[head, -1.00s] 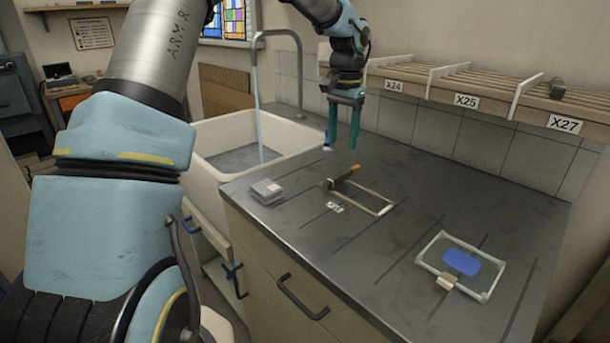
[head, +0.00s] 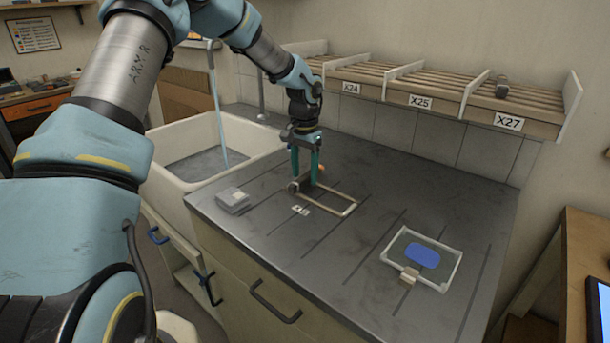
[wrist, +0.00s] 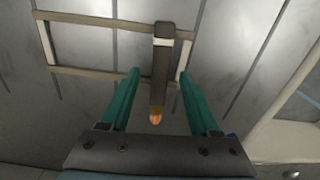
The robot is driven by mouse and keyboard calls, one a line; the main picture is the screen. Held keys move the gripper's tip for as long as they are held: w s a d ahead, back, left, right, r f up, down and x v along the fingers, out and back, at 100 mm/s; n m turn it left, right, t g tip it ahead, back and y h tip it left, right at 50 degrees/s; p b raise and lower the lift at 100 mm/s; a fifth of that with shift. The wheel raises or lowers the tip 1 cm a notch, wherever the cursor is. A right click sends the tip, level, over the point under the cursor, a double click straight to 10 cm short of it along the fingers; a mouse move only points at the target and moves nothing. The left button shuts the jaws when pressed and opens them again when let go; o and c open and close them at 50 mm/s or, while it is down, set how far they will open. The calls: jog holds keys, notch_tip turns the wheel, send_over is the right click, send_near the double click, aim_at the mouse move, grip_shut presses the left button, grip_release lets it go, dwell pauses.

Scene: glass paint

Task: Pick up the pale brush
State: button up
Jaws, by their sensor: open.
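A brush-like thing (wrist: 158,88) has a dark body, a pale band near one end and an orange tip. It lies across a thin wooden frame on the counter. In the head view only its orange end (head: 321,168) shows clearly behind the fingers; the rest is partly hidden. My gripper (head: 304,180) is open and points down over it, with teal fingers. In the wrist view the brush lies between the two fingers (wrist: 159,78), with a gap on each side. I cannot tell whether the fingertips touch the counter.
The wooden frame (head: 335,213) lies flat around the gripper. A grey block (head: 232,200) and a small label (head: 300,210) are nearby. A glass panel with blue paint (head: 423,256) lies right. The sink (head: 170,150) with running water is left; a shelf (head: 430,88) stands behind.

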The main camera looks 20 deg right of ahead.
jog(key=shift+f, duration=0.25)
grip_shut()
dwell(0.3)
